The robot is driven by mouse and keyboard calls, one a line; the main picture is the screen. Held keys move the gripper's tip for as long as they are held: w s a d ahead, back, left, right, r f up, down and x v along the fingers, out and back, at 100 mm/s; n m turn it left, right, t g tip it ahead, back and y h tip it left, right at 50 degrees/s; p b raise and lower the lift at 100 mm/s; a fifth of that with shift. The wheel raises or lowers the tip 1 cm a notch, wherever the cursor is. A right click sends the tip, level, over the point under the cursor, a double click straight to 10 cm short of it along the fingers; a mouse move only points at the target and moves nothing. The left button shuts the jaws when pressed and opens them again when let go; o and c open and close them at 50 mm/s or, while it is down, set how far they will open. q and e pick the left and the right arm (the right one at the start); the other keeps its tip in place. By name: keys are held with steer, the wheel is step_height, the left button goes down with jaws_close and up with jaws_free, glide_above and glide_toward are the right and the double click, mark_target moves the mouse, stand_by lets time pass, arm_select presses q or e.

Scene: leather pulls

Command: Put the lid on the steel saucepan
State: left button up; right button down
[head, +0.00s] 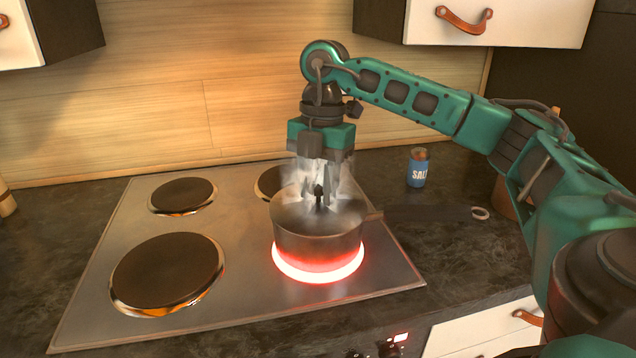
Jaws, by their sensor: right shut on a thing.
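The steel saucepan (318,248) stands on the glowing front right burner of the hob. Its dark handle (428,214) points right, with a ring at its end. The lid (297,212) is a flat grey disc at the pan's rim, with a black knob (319,198) in its middle. My right gripper (318,188) points straight down over the pan and is shut on the knob. Steam blurs the fingers and the lid's far edge, so I cannot tell whether the lid rests fully on the rim. My left gripper is not in view.
The front left burner (168,270), back left burner (183,195) and partly hidden back right burner (268,182) are bare. A blue salt tin (417,168) stands right of the hob (237,262). Cupboards hang above.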

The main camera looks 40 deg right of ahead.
steer(key=c, duration=0.7)
jaws_free()
steer(key=shift+o, duration=0.2)
step_height(320, 180, up, 4)
steer(key=p, duration=0.3)
steer(key=shift+f, duration=0.2)
step_height(320, 180, up, 4)
steer(key=p, duration=0.3)
steer(key=shift+f, duration=0.25)
